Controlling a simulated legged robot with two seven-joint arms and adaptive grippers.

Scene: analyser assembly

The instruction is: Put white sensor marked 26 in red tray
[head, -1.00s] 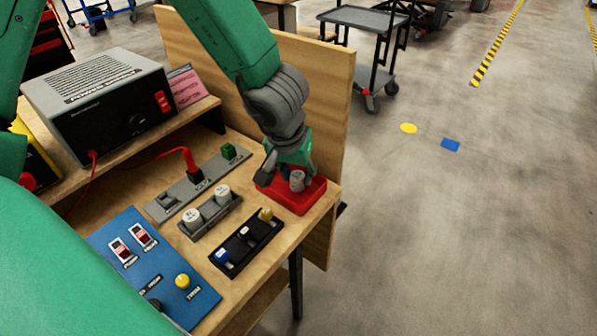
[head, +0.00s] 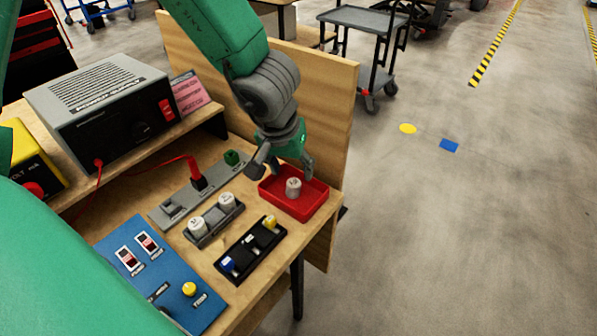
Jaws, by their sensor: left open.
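A white cylindrical sensor (head: 293,187) stands upright in the red tray (head: 306,211) at the right end of the bench; its marking is too small to read. My left gripper (head: 281,172) is open and empty, just above and behind the tray, its fingers apart from the sensor. Two more white sensors, one on the left (head: 196,226) and one on the right (head: 226,201), sit in a grey holder (head: 213,224) left of the tray. My right gripper is not in view.
A black holder (head: 249,252) with small blue, white and yellow parts lies in front of the tray. A grey strip (head: 181,205) with a red plug, a blue switch panel (head: 150,262) and a grey power unit (head: 104,103) stand to the left. A wooden board (head: 318,110) rises behind.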

